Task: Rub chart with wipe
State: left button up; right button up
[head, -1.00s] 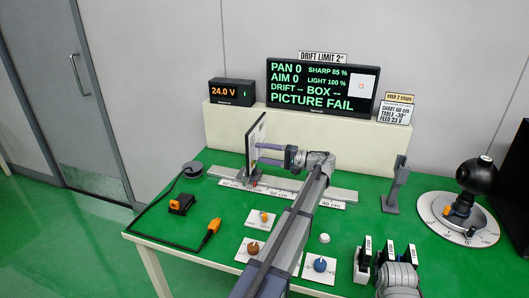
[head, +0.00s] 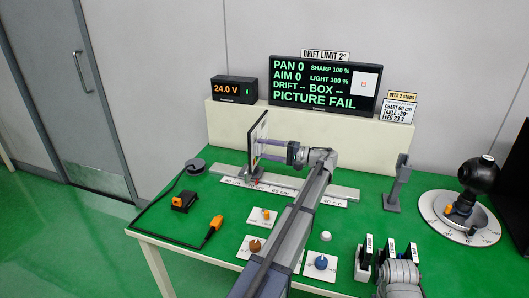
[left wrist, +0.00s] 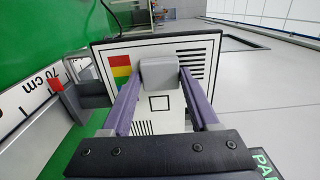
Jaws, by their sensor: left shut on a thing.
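The chart (head: 259,130) is an upright white board with a dark edge, standing on the rail at the back of the green table. In the left wrist view the chart (left wrist: 160,117) shows colour patches, black stripes and a small square. My left gripper (head: 259,149) points at its face, with purple fingers shut on the wipe. The wipe (left wrist: 158,73) is a small grey block between the fingertips, in front of the chart's upper middle. It looks to be against the face, but contact is hard to tell.
A scale rail (head: 325,190) runs under the chart. The display (head: 323,85) reads SHARP 100 %, LIGHT 100 % and PICTURE FAIL. Knobs (head: 321,262) stand in front, an orange plug (head: 215,222) lies left, and a round turntable (head: 452,226) stands right.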

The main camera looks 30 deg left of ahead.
aim_at(262, 137)
pick_arm(q)
jog(key=shift+w+a, duration=0.15)
jog(key=shift+w, duration=0.45)
jog(key=shift+w, duration=0.1)
jog(key=shift+w+a, duration=0.25)
jog(key=shift+w, duration=0.45)
jog(key=shift+w+a, duration=0.25)
jog(key=shift+w, duration=0.45)
jog(key=shift+w, duration=0.1)
jog(key=shift+w+a, duration=0.15)
jog(key=shift+w, duration=0.55)
jog(key=shift+w+a, duration=0.15)
jog(key=shift+w, duration=0.55)
jog(key=shift+d, duration=0.1)
jog(key=shift+s+d, duration=0.35)
jog(key=shift+s, duration=1.2)
jog(key=shift+s+d, duration=0.35)
jog(key=shift+s, duration=1.15)
jog(key=shift+s+d, duration=0.35)
jog(key=shift+s, duration=1.2)
